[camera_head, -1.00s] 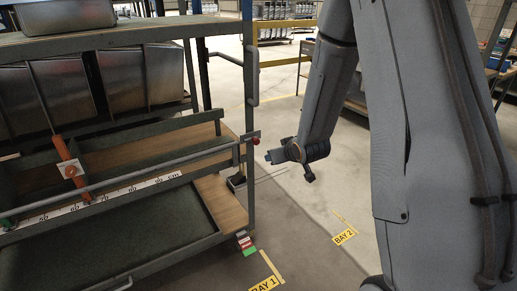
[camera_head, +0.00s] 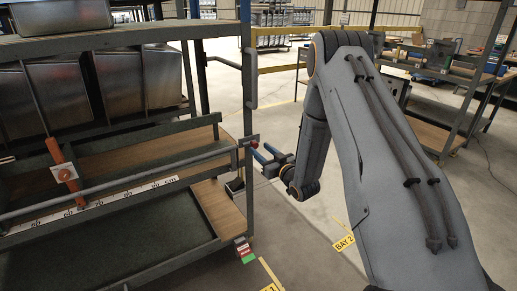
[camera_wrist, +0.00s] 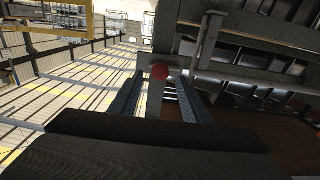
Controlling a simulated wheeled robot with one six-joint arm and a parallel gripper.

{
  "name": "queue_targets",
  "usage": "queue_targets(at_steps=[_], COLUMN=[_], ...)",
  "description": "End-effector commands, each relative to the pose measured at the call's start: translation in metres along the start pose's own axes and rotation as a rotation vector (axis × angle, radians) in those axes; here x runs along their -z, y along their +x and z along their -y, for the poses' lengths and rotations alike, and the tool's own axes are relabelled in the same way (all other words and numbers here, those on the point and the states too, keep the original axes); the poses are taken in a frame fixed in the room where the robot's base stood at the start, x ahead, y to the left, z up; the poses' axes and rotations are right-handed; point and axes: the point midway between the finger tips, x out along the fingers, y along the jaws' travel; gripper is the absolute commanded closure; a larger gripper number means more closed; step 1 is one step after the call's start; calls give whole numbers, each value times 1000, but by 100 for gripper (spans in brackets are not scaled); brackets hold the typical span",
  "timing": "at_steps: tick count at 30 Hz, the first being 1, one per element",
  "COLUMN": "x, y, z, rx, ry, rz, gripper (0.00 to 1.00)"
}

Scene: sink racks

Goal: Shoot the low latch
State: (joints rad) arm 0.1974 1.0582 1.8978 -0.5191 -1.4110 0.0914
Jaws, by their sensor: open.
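A long grey rod (camera_head: 120,182) runs low along the front of the left rack. An upright orange handle (camera_head: 57,160) with a pale plate crosses it at the left, and a numbered scale strip (camera_head: 130,194) lies below. A red knob (camera_head: 256,140) sits at the rack's right corner post, by the rod's right end. Which part is the low latch I cannot tell for sure. My gripper (camera_head: 260,154) is open, its blue fingers pointing left, close to the corner post. In the wrist view the red knob (camera_wrist: 160,72) appears between the two fingers; contact cannot be told.
The rack's corner post (camera_head: 247,185) stands close to my gripper. Metal bins (camera_head: 108,82) fill the shelf above the rod. A yellow rail (camera_head: 275,41) stands behind. Another shelf rack (camera_head: 440,137) is at the right. The floor by the BAY 2 sign (camera_head: 344,242) is clear.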

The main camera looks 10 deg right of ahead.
Motion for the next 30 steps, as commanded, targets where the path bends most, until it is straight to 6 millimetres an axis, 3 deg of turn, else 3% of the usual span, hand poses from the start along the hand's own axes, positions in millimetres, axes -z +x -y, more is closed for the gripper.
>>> queue_targets(at_steps=[6,16,24,30], x=[-1,0,0,0], y=[22,26,25,24], z=[1,0,0,-1], rx=[1,0,0,-4], ry=[0,0,0,1], rz=[2,2,2,2], gripper=[57,57,100,100])
